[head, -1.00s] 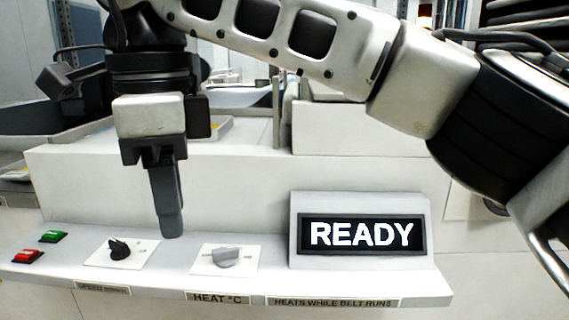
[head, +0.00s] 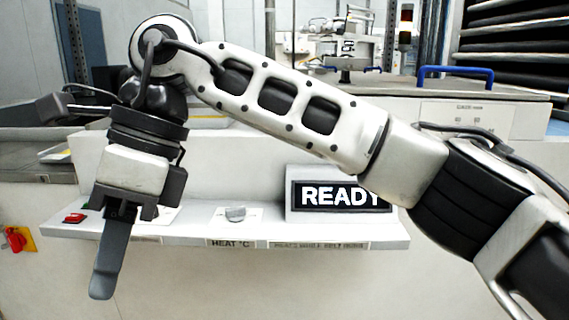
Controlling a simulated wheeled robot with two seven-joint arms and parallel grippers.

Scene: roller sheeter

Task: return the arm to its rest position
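My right arm reaches across the view from the lower right to the left. My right gripper (head: 104,270) points down at the left, in front of the control panel's shelf (head: 250,232), with its fingertips below the shelf's front edge. Only one finger shows clearly, so I cannot tell whether it is open or shut. I see nothing held at its tip. My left gripper is not in view.
The lit READY display (head: 338,196) stands close below my forearm, which covers its upper right corner. A grey heat knob (head: 235,214) and a red button (head: 74,218) show on the shelf. A red-and-yellow switch (head: 17,240) is at the far left.

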